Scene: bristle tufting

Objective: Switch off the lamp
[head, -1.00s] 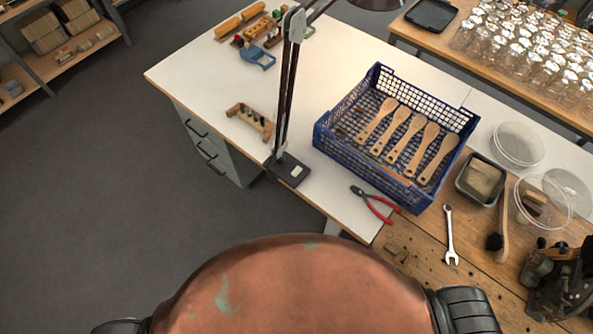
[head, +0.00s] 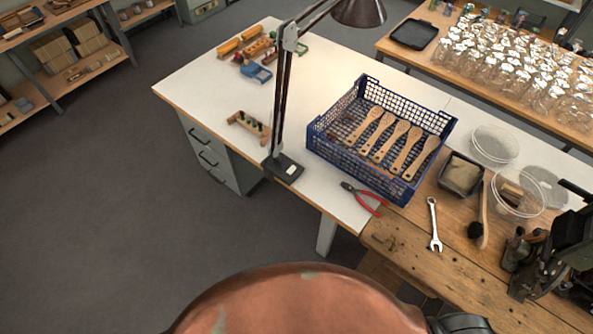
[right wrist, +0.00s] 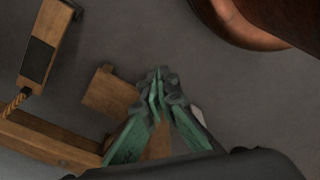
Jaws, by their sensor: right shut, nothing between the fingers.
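The lamp (head: 281,95) stands on the white table in the head view, with a dark jointed arm, a dark base (head: 283,168) and a brown shade (head: 358,12) at the top edge. A pale patch, perhaps its switch (head: 291,170), shows on the base. The shade's underside is hidden, so I cannot tell whether it is lit. My right gripper (right wrist: 160,80) shows in the right wrist view, its green fingers together and empty, above grey floor and wooden pieces. It is not near the lamp there. My left gripper is not in view.
A blue crate (head: 312,140) with wooden brushes stands right of the lamp. Red pliers (head: 364,199), a wrench (head: 434,225) and clear tubs (head: 495,144) lie further right. White tabletop (head: 205,85) is clear at left.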

